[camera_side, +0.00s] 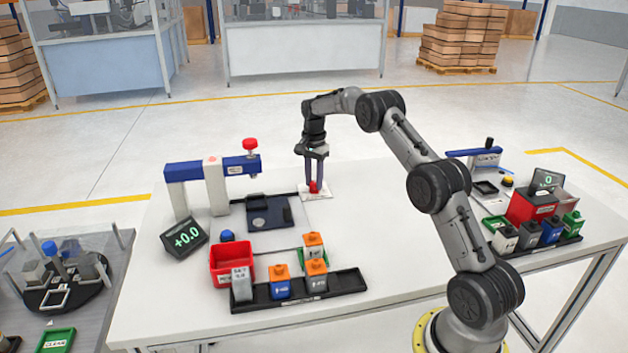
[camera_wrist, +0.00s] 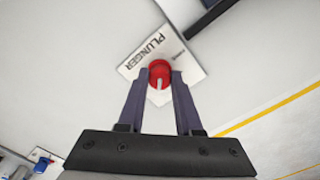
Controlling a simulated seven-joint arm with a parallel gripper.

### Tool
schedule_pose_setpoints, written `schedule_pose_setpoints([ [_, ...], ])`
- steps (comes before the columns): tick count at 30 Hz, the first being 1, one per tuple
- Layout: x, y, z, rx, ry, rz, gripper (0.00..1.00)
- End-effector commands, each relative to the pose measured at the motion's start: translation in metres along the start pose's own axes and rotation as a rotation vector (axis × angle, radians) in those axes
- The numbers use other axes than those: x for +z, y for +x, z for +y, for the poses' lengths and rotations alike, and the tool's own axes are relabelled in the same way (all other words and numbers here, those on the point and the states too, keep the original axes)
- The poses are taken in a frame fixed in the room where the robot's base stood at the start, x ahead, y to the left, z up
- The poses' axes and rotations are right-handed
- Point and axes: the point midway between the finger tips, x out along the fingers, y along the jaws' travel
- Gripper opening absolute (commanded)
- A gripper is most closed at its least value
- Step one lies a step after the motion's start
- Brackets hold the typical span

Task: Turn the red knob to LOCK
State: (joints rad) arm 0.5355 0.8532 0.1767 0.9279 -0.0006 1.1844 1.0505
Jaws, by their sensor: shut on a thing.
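The red knob (camera_side: 314,187) stands on a white plate (camera_side: 325,194) near the back edge of the table. In the wrist view the knob (camera_wrist: 159,70) shows a pale pointer line on its top, and the plate (camera_wrist: 190,69) carries the word PLUNGER; the smaller lettering is too small to read. My gripper (camera_side: 315,180) points straight down over the plate. Its two dark fingers (camera_wrist: 160,85) are shut on the knob, one on each side. No LOCK lettering can be made out.
Left of the plate lie a dark tray (camera_side: 270,213) and a blue press frame (camera_side: 212,168) with a red top knob. A display (camera_side: 185,238) reads +0.0. A red bin (camera_side: 231,264) and several small blocks stand in front. Clear table lies right of the plate.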

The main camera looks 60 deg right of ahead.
Motion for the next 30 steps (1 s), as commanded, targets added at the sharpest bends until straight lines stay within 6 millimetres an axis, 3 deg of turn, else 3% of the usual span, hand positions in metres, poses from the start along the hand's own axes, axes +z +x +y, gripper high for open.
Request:
schedule_pose_setpoints([
  [2, -0.001, -0.002, -0.001, -0.004, 0.003, 0.002, 0.00],
  [3, -0.001, -0.002, -0.001, -0.004, 0.003, 0.002, 0.35],
  [8, -0.001, -0.002, 0.000, -0.003, 0.002, 0.001, 0.64],
  [20, -0.001, -0.007, -0.001, -0.003, 0.000, 0.001, 0.64],
  [23, -0.001, -0.021, -0.001, -0.005, 0.000, 0.002, 0.64],
  [30, -0.001, -0.072, -0.001, -0.007, 0.001, 0.004, 0.64],
])
